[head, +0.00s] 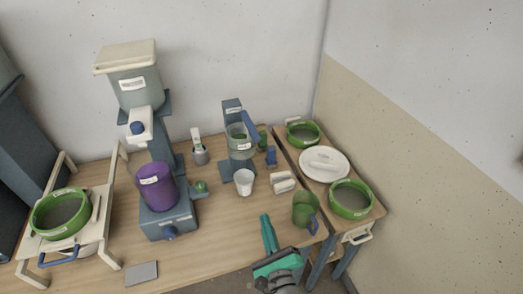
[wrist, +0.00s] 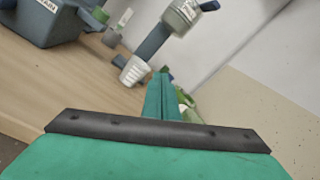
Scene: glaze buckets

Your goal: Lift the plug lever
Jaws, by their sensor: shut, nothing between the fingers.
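A blue lever (head: 250,126) slants down along the right side of a small blue stand (head: 232,108) that carries a clear greenish vessel (head: 240,143) in the middle of the bench. The labels are too small to read, so I cannot tell for sure that this is the plug lever. In the wrist view the vessel (wrist: 181,17) shows at the top, with a blue piece (wrist: 208,5) beside it. My gripper (head: 266,218) is shut and empty, low at the bench's front edge, well apart from the stand. Its teal fingers (wrist: 161,75) lie together in the wrist view.
A white cup (head: 244,184) stands before the stand, and a green mug (head: 305,210) is right of my gripper. A purple bucket (head: 157,186) sits on a blue machine to the left. Green sieves (head: 351,199) and a white lid (head: 325,162) lie on the right side table.

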